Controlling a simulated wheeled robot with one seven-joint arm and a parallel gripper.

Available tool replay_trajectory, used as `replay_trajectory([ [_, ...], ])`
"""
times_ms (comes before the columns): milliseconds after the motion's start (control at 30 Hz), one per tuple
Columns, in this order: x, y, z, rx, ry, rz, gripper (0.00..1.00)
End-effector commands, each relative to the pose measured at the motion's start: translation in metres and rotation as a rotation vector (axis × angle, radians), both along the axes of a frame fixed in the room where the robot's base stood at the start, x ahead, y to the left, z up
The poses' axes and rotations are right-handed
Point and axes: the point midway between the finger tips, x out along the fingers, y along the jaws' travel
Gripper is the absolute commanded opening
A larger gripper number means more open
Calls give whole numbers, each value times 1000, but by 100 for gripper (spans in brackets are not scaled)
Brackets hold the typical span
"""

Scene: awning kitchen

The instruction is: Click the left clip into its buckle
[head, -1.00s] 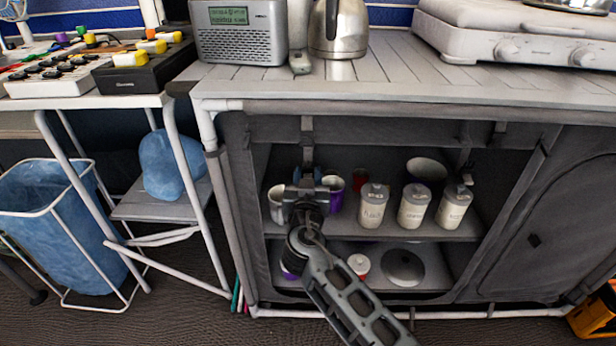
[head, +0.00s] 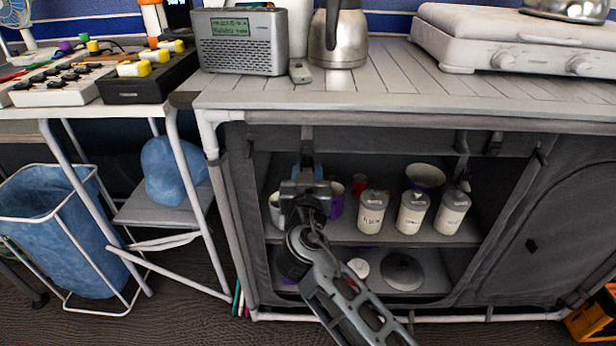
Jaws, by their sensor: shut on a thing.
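The left strap (head: 307,137) hangs from the top front edge of the grey fabric cupboard (head: 232,200) and runs down to my gripper (head: 307,170). My gripper is seen from behind, in front of the open upper shelf. It is shut on the left clip at the strap's lower end; its own body hides the clip and most of the fingertips. The buckle for this clip cannot be made out. A second strap with a clip (head: 463,160) hangs free further right, in front of the shelf's right part.
White labelled canisters (head: 412,214), a bowl (head: 425,176) and mugs (head: 337,200) stand on the upper shelf close behind my gripper. A lid (head: 403,271) lies below. The countertop (head: 400,95) overhangs above. A side table (head: 70,112) stands left.

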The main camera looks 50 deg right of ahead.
Motion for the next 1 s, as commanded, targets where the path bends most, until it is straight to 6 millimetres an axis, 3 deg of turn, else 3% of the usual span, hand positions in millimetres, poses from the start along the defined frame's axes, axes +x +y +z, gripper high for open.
replay_trajectory([
  [33,-3,6,12,1,-2,3,0],
  [133,-8,11,23,1,-1,2,0],
  [500,-10,13,28,-2,-1,2,0],
  [533,-10,13,29,-2,-1,2,36],
  [600,-10,13,29,-2,-1,2,42],
  [667,-10,13,28,-2,-1,1,47],
  [1000,-14,19,27,-1,1,3,47],
])
